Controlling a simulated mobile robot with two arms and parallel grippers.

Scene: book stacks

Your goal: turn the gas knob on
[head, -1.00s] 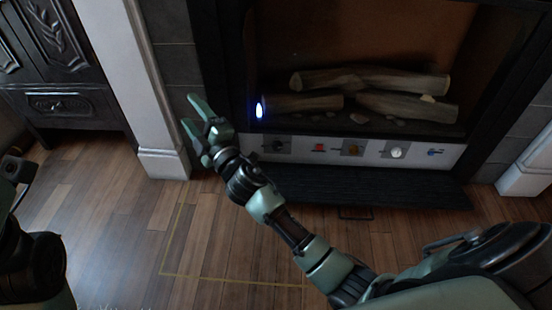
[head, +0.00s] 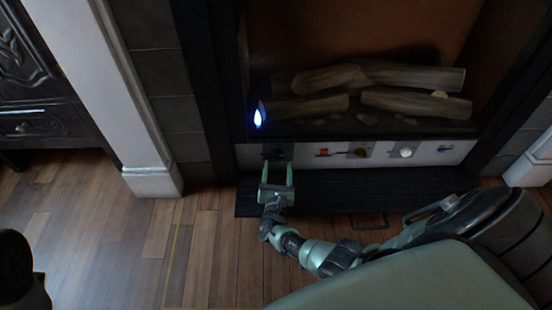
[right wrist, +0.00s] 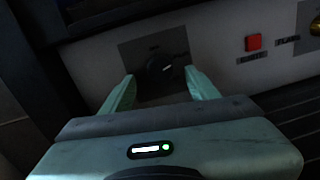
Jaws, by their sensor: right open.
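The gas knob is a dark round knob (right wrist: 164,68) on a dark square plate at the left end of the white control panel; a small light mark shows on it. In the head view its dark plate (head: 277,152) is just beyond my right gripper (head: 277,168). The right gripper is open, its two green fingers pointing at the panel. In the right wrist view the fingertips (right wrist: 158,84) stand on either side of the knob, with the knob between or just beyond them. I cannot tell whether they touch it. My left gripper is not in view.
A red button (head: 323,152), a brass-coloured knob (head: 360,152) and a white knob (head: 405,152) sit further right on the panel. A small blue flame (head: 258,118) burns beside the logs (head: 380,78) above. A black hearth ledge (head: 400,190) juts out below the panel.

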